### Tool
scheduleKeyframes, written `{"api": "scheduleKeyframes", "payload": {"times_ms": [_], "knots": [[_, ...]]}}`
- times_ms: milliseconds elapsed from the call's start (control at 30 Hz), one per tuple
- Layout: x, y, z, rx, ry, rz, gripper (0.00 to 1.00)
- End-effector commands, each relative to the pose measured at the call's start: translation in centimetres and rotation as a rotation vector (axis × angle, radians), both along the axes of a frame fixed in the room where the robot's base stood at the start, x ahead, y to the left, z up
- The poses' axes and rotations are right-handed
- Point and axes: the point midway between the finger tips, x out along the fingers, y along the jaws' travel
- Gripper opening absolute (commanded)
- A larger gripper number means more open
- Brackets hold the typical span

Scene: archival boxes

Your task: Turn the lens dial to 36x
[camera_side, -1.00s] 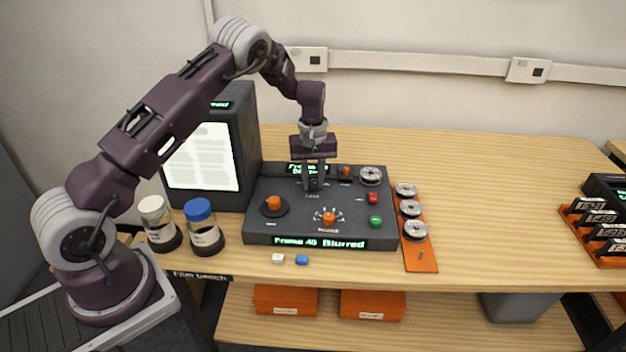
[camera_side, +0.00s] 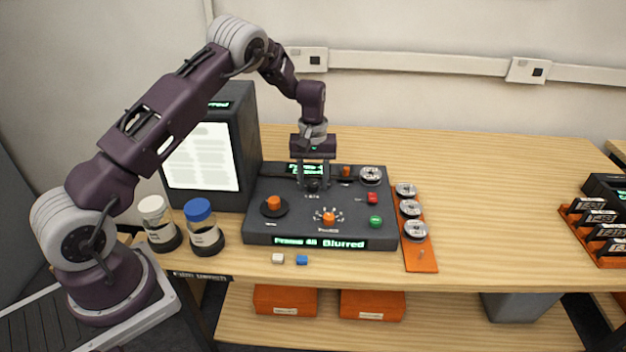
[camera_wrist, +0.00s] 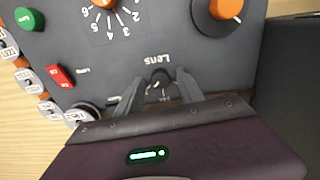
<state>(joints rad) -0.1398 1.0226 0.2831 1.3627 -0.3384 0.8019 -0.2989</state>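The lens dial (camera_side: 312,185) is a small dark knob on the black console (camera_side: 350,214), towards the back. In the wrist view the dial (camera_wrist: 160,77) lies below the printed word "Lens", with scale marks beside it. Its setting is too small and covered to read. My gripper (camera_side: 313,184) points straight down over the dial. Its fingers are spread, one either side of the dial, with gaps visible. The gripper also shows in the wrist view (camera_wrist: 159,75). The console display (camera_side: 320,243) reads "Blurred", with a frame number that looks like 46.
A lit screen (camera_side: 202,157) stands left. Reels (camera_side: 409,208) sit right on an orange strip.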

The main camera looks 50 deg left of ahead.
Motion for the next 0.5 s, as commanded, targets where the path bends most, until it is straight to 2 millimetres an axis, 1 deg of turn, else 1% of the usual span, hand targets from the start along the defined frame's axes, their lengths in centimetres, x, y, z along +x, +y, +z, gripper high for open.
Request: {"api": "scheduleKeyframes", "payload": {"times_ms": [300,367,500], "knots": [[0.0,0.0,0.2,0.0,0.0,0.0,0.47],[0.0,0.0,1.0,0.0,-0.001,-0.001,0.47],[0.1,0.0,4.0,0.001,-0.004,0.0,0.47]]}}
